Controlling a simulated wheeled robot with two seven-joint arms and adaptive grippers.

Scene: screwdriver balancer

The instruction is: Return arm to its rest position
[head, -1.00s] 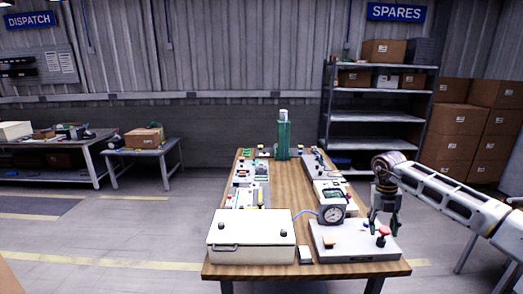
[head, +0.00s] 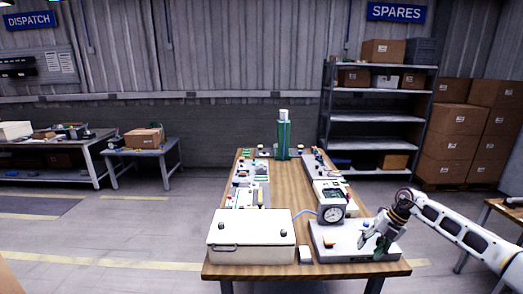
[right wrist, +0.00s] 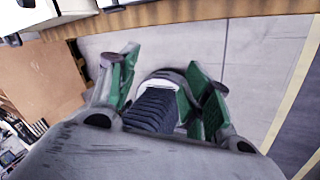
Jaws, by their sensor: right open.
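My right arm (head: 455,225) comes in from the right in the head view. My right gripper (head: 374,244) is over the right part of the light grey panel (head: 342,250) at the table's front right, its fingers angled down and to the left. The red knob on the panel's right side is hidden behind the gripper. My left gripper is in no view.
A dial gauge (head: 331,214) and an orange-red button (head: 329,244) are on the grey panel. A cream lidded box (head: 252,252) is left of it. A green tower (head: 283,138) stands at the back of the wooden table (head: 290,185). Shelving (head: 370,117) is behind; floor is free at left.

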